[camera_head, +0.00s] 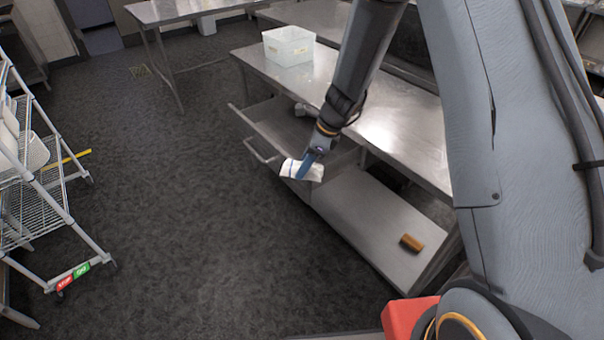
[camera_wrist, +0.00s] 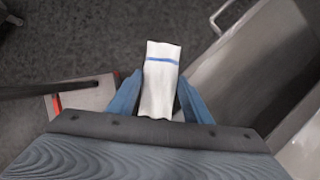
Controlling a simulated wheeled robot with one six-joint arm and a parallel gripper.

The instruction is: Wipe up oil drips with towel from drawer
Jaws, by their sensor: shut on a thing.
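A white towel (camera_wrist: 160,78) with a blue stripe is between the two blue fingers of my gripper (camera_wrist: 158,100) in the wrist view. In the head view my gripper (camera_head: 303,166) is shut on the towel (camera_head: 289,168) and holds it by the front of an open drawer (camera_head: 270,122) under the steel counter. The towel hangs clear of the drawer floor, as far as I can tell. The drawer's handle (camera_head: 262,152) sticks out to the left of the towel. I cannot make out oil drips in either view.
The steel counter (camera_head: 405,128) bears a translucent white bin (camera_head: 288,47) at its far end. A brown cylindrical item (camera_head: 411,243) lies on the lower shelf (camera_head: 360,215). A wire cart (camera_head: 42,195) stands at the left. The dark floor (camera_head: 180,230) between is clear.

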